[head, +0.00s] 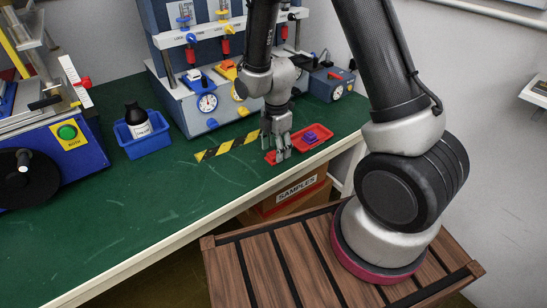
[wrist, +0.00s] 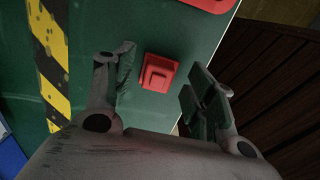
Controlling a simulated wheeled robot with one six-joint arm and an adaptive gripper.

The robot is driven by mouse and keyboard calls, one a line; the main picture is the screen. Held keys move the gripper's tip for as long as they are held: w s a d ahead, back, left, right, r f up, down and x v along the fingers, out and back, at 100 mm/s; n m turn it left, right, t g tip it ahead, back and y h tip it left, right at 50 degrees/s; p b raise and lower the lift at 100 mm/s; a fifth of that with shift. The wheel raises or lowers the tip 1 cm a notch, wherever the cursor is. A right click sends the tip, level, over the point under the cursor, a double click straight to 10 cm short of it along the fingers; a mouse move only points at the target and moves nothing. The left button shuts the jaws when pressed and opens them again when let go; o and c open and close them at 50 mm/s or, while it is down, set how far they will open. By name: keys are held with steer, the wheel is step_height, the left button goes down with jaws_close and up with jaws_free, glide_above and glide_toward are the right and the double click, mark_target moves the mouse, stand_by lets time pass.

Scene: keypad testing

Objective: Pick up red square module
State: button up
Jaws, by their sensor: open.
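The red square module (wrist: 158,73) lies on the green bench top (wrist: 190,30) in the wrist view, a small red block with a raised square centre. My gripper (wrist: 163,85) is open, with one finger on each side of the module in that view. The left finger looks nearer to it than the right one. I cannot tell the height of the fingertips above the bench. In the head view my gripper (head: 279,154) points down over the bench near its front edge. Only a bit of the red module (head: 270,157) shows there beside the fingers.
A red tray (head: 318,133) with a purple-blue piece (head: 310,139) stands right of my gripper. Yellow-black tape (head: 227,147) lies to the left. A blue bin (head: 143,144) holds a dark bottle. The blue test machine (head: 205,103) stands behind. The green bench front is clear at left.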

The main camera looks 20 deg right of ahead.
steer(key=shift+f, duration=0.75)
steer(key=c, duration=1.1)
steer(key=shift+o, duration=0.2)
steer(key=shift+r, duration=0.1)
